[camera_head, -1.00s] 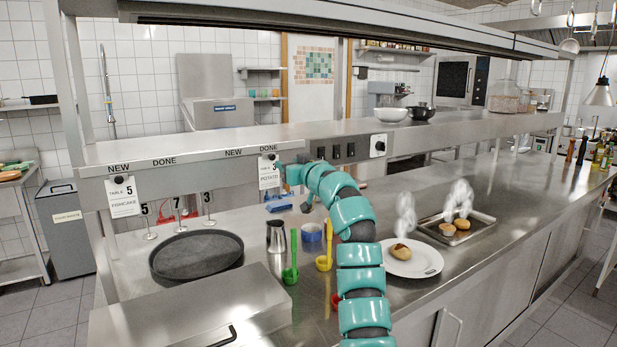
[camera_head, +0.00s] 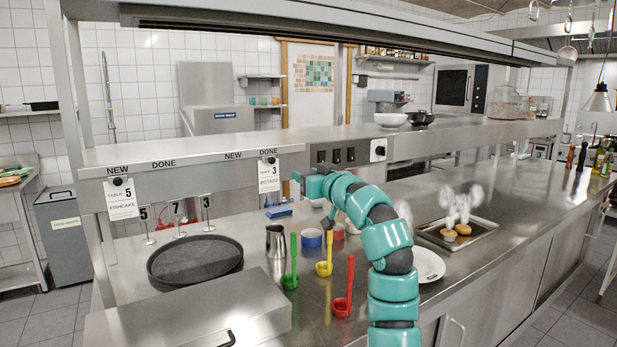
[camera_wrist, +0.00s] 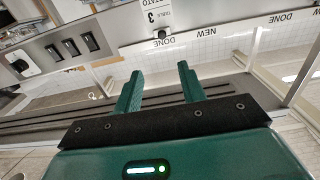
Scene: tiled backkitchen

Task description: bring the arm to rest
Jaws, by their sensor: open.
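My arm rises from the bottom right of the head view and bends over the steel counter (camera_head: 470,262). My gripper (camera_head: 308,180) is at its far end, near the front of the raised shelf, just right of the "table 3 potato" ticket (camera_head: 269,176). In the wrist view my gripper (camera_wrist: 161,82) shows two green fingers spread apart with nothing between them. The ticket also shows at the top of the wrist view (camera_wrist: 157,14), upside down. A white plate (camera_head: 428,265) is partly hidden behind my arm.
Red (camera_head: 342,300), yellow (camera_head: 324,267) and green (camera_head: 290,278) ladles stand below my arm, near a steel jug (camera_head: 275,241). A round dark tray (camera_head: 196,262) lies left. A metal tray (camera_head: 483,235) with steaming food sits right.

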